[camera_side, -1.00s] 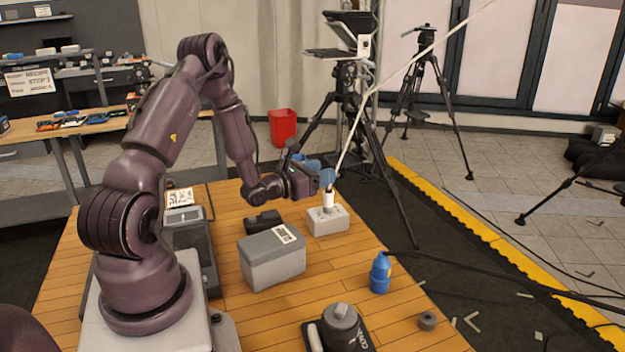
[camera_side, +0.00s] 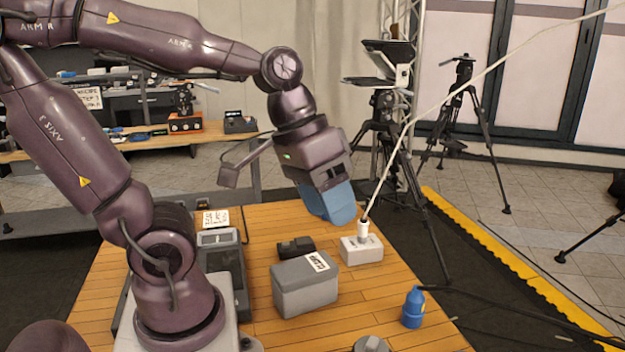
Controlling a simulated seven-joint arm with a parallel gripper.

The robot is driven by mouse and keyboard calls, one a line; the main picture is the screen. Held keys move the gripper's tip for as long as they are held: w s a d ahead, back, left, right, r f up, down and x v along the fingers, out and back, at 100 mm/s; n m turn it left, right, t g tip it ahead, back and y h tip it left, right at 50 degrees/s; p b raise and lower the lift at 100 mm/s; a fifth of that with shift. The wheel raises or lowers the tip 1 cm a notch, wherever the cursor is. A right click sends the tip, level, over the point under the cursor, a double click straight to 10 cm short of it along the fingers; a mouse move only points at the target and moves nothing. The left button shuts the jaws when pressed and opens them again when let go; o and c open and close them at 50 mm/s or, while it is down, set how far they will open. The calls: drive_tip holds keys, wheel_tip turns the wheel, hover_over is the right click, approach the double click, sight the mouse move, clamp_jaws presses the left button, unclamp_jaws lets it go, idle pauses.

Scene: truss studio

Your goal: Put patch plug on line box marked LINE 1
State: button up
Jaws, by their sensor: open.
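The white patch plug (camera_side: 363,230) stands about upright on top of a small light-grey box (camera_side: 362,252), with its pale cable rising to the upper right. I cannot tell whether it is fully seated. Small marks on this box are too small to read. My gripper (camera_side: 335,214), with blue fingers, is open and empty. It appears just left of and above the plug, apart from it. A larger grey box (camera_side: 304,286) with a white label stands in front, to the left of the small box. Its label is not legible.
A black block (camera_side: 296,247) lies behind the larger box. A grey device (camera_side: 222,262) stands near my base. A blue bottle (camera_side: 413,308) stands at the table's right, beside a dark cable. A grey-lidded item (camera_side: 371,344) is cut off at the bottom. Tripods stand behind.

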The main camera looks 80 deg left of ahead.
drive_tip(key=a+r+m+t+y, duration=0.1)
drive_tip(key=s+a+r+m+y, duration=0.1)
drive_tip(key=shift+s+m+t, duration=0.25)
drive_tip(key=shift+m+t, duration=0.05)
drive_tip(key=shift+t, duration=0.1)
